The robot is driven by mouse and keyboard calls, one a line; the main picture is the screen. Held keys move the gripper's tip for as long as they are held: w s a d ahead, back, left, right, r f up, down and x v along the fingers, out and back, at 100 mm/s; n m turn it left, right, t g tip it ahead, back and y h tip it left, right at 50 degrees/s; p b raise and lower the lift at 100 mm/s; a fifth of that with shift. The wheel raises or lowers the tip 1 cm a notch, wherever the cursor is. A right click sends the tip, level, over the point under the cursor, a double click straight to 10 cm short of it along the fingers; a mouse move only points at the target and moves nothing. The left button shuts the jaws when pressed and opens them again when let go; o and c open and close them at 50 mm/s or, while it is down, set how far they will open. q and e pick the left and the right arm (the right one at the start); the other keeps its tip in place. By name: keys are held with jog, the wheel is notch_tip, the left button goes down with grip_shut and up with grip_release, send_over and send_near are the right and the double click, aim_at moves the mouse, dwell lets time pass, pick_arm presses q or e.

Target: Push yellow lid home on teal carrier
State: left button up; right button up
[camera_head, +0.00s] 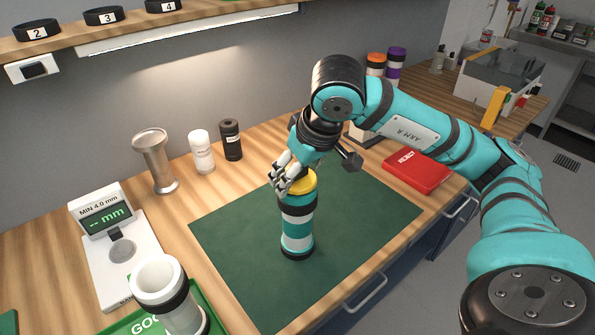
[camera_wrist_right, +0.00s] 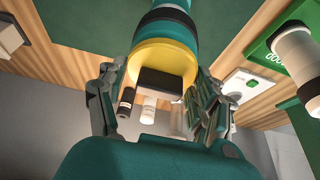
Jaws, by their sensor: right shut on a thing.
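The teal carrier (camera_head: 297,226), a cylinder with white and black bands, stands upright on the dark green mat. The yellow lid (camera_head: 304,183) is at its top end. My right gripper (camera_head: 282,178) is at the lid from above and is shut on it. In the right wrist view the yellow lid (camera_wrist_right: 150,62) lies against the end of the carrier (camera_wrist_right: 172,4), with a finger on each side and a dark block in front of it. The fingers hide part of the lid's edge, and I cannot tell whether a gap remains under it. My left gripper is not in view.
The green mat (camera_head: 240,235) is mostly bare around the carrier. A red box (camera_head: 416,170) lies right of it. A gauge (camera_head: 120,250) and a white tube (camera_head: 165,290) on a green tray stand left. A metal cup (camera_head: 155,160) and two bottles (camera_head: 202,152) stand behind.

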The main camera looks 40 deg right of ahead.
jog(key=shift+s+f+b, duration=0.1)
jog(key=shift+f+b, duration=0.45)
jog(key=o, duration=1.2)
jog(key=shift+f, duration=0.1)
jog(key=shift+r, duration=0.35)
jog(key=v, duration=1.1)
jog(key=shift+r, duration=0.2)
